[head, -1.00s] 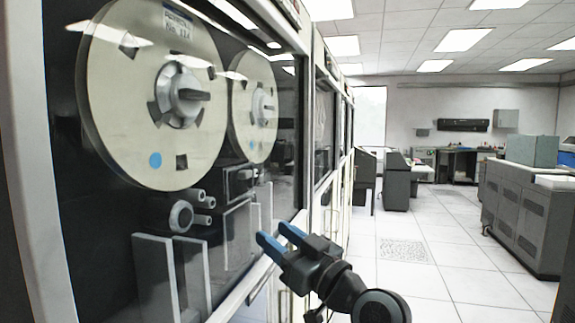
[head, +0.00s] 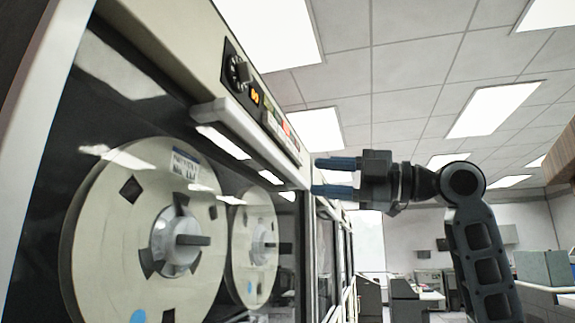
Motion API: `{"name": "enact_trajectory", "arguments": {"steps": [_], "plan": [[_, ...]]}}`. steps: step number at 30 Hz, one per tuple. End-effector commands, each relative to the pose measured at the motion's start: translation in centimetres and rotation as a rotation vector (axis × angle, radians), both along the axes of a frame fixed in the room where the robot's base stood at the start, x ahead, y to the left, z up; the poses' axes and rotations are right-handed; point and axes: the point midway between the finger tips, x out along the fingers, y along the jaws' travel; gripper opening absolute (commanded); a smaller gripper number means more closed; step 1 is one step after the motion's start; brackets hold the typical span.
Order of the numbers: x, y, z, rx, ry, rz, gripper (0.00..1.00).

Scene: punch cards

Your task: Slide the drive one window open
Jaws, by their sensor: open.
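The tape drive's window (head: 110,85) is a glass pane on the left of the head view, with two pale tape reels behind it. The larger reel (head: 110,235) is at the front and the smaller reel (head: 241,238) stands farther along. A light grey ledge, perhaps the window's handle (head: 235,130), juts out along the top of the glass. My gripper (head: 318,177) has two blue fingers, spread apart and empty. In the picture it is to the right of the ledge, pointing left toward the drive. It appears apart from the drive.
A control panel (head: 262,100) with a knob, a lit orange display and coloured buttons runs above the ledge. More cabinets continue down the row. The room to the right looks open, with grey machines (head: 545,267) at the far right.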

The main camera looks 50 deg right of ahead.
Motion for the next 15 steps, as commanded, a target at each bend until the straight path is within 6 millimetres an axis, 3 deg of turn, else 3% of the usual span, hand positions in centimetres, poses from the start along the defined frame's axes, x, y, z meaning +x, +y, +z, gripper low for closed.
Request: {"name": "enact_trajectory", "arguments": {"steps": [3,8,15], "plan": [[-1.7,1.0,1.9,-0.140,0.029,-0.009,0.45],[-2.7,1.7,2.9,-0.238,0.056,-0.013,0.45],[-1.2,2.5,3.2,-0.256,0.064,-0.010,0.45]]}}
